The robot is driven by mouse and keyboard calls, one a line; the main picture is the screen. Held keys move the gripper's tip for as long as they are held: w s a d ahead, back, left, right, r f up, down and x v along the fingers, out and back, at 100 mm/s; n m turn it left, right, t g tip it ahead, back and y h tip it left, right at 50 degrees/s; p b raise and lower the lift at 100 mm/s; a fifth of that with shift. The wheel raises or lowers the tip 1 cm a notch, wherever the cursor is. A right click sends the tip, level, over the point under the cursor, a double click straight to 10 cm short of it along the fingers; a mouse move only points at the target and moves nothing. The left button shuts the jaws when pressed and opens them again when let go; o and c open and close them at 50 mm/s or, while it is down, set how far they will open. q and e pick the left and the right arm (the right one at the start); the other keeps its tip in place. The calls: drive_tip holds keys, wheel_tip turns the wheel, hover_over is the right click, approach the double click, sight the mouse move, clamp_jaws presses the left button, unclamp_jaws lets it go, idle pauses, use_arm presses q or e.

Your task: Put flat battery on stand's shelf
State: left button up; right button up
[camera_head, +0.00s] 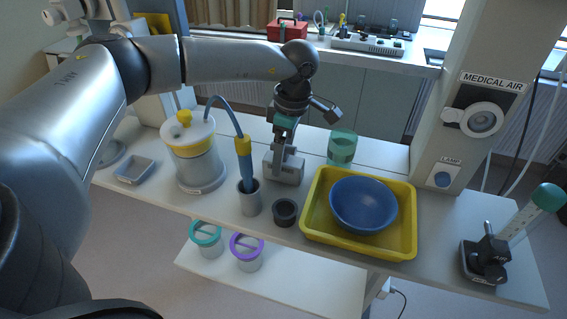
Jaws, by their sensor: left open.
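A grey block-like foot (290,169), which may be the flat battery, sits on the stand's top behind the blue-handled wand. A grey upright piece with a teal band (285,123) rises from it. I cannot tell whether the two are joined. My left gripper (306,112) is open just above, one finger spread to the right, the other partly hidden against the upright piece. I cannot tell whether it touches. The stand's lower shelf (285,282) is white and shows below the top's front edge. My right gripper is not in view.
On the top stand a yellow-lidded canister (195,158), a cup with the blue wand (249,199), a dark cup (285,212), a green cup (342,147), a yellow tray (409,234) with a blue bowl (362,204) and a dark device (485,260). Two lidded jars (208,243) stand below at left.

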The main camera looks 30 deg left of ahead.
use_arm(q)
drive_tip(key=shift+f, duration=0.1)
drive_tip(key=shift+c, duration=0.3)
clamp_jaws()
idle(0.4)
